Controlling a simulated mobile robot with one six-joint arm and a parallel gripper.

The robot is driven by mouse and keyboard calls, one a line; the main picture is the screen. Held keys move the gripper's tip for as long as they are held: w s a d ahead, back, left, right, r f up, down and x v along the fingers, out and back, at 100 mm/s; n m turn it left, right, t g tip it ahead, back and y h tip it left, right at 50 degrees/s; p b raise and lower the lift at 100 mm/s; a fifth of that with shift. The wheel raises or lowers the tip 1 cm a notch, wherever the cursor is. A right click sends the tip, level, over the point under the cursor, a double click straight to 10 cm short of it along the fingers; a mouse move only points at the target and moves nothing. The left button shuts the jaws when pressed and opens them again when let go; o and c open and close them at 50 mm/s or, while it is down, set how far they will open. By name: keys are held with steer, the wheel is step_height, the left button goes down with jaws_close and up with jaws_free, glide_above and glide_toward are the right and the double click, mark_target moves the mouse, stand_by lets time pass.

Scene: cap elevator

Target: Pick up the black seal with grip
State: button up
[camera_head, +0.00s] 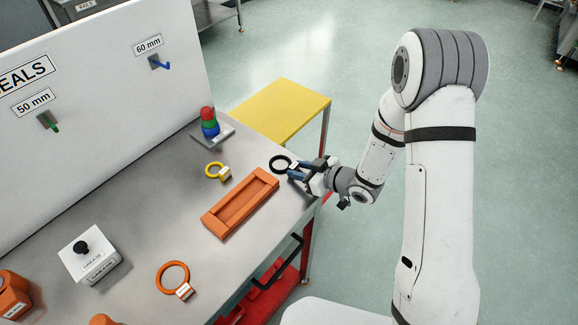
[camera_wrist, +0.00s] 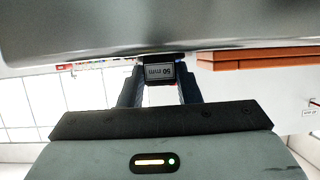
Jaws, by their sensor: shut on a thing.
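The black seal (camera_head: 280,164) is a dark ring at the right edge of the metal table, beyond the orange tray. Its grip, a small dark block labelled "50 mm" (camera_wrist: 160,72), shows in the wrist view between the fingertips. My gripper (camera_head: 297,170) reaches in from the right, low at the table edge, and is shut on the grip. It also shows in the wrist view (camera_wrist: 160,85). The ring itself is hidden in the wrist view. I cannot tell whether the seal touches the table.
An orange tray (camera_head: 220,226) lies close to my gripper. A yellow ring (camera_head: 213,166), an orange ring (camera_head: 172,264) and a stacked red, green and blue piece (camera_head: 209,122) stand on the table. A white box (camera_head: 90,254) is at left. A panel with hooks (camera_head: 95,90) borders the back.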

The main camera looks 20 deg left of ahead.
steer(key=shift+r, duration=0.1)
steer(key=shift+c, duration=0.3)
step_height(320, 180, up, 10)
steer(key=shift+b, duration=0.35)
